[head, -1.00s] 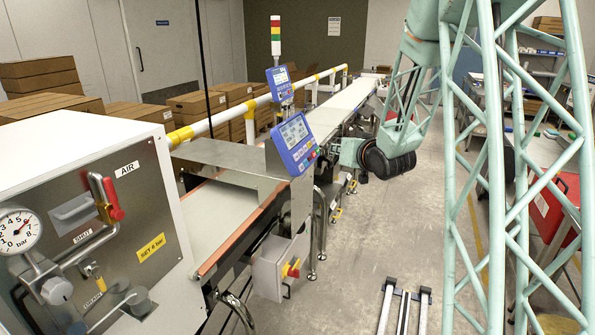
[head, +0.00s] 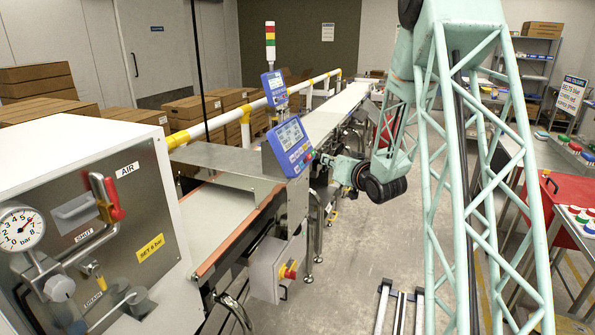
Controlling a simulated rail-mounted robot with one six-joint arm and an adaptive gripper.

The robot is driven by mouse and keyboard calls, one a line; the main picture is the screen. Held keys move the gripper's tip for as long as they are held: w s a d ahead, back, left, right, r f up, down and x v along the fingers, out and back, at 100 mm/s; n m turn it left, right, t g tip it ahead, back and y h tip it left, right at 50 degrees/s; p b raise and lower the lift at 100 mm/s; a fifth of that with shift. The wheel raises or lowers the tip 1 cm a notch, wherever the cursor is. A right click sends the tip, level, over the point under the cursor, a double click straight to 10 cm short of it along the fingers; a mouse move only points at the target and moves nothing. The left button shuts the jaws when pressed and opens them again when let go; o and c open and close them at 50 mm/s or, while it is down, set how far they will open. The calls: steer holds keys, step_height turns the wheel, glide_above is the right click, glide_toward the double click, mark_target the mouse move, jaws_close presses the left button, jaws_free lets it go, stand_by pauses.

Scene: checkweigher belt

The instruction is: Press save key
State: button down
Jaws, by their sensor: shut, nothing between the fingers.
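The blue control panel (head: 288,146) of the checkweigher stands tilted above the belt housing. It has a lit screen (head: 289,134) and small coloured keys (head: 302,157) along its lower right part. The save key cannot be told apart from the other keys at this size. My gripper (head: 318,156) is shut and empty, with its tip close to the right edge of the panel by the keys. Whether the tip touches a key cannot be told.
A second blue display (head: 275,86) stands behind, under a stack light (head: 270,42). The conveyor belt (head: 335,112) runs away to the back. A grey box with a red and yellow switch (head: 288,270) hangs below the panel. The floor right of the belt is mostly clear.

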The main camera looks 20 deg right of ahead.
steer(key=shift+w+a, duration=0.1)
steer(key=w+a+f+b, duration=0.1)
steer(key=w+a+f, duration=0.3)
steer(key=w+a, duration=0.1)
steer(key=shift+w+b, duration=0.15)
steer(key=shift+b, duration=0.15)
stand_by(0.7)
steer(key=shift+w+a+f+b, duration=0.4)
steer(key=shift+w+a+b, duration=0.25)
steer(key=shift+b, duration=0.25)
stand_by(2.7)
steer(key=shift+s+d+r, duration=0.1)
steer(key=shift+s, duration=0.1)
steer(key=shift+s+d+r, duration=0.3)
steer(key=shift+s+d, duration=0.1)
steer(key=shift+s+d, duration=0.1)
stand_by(0.7)
steer(key=shift+s+d+r, duration=0.6)
steer(key=shift+s+d, duration=0.15)
steer(key=shift+s+d+r, duration=0.55)
steer(key=shift+s+d, duration=0.15)
steer(key=shift+s, duration=0.05)
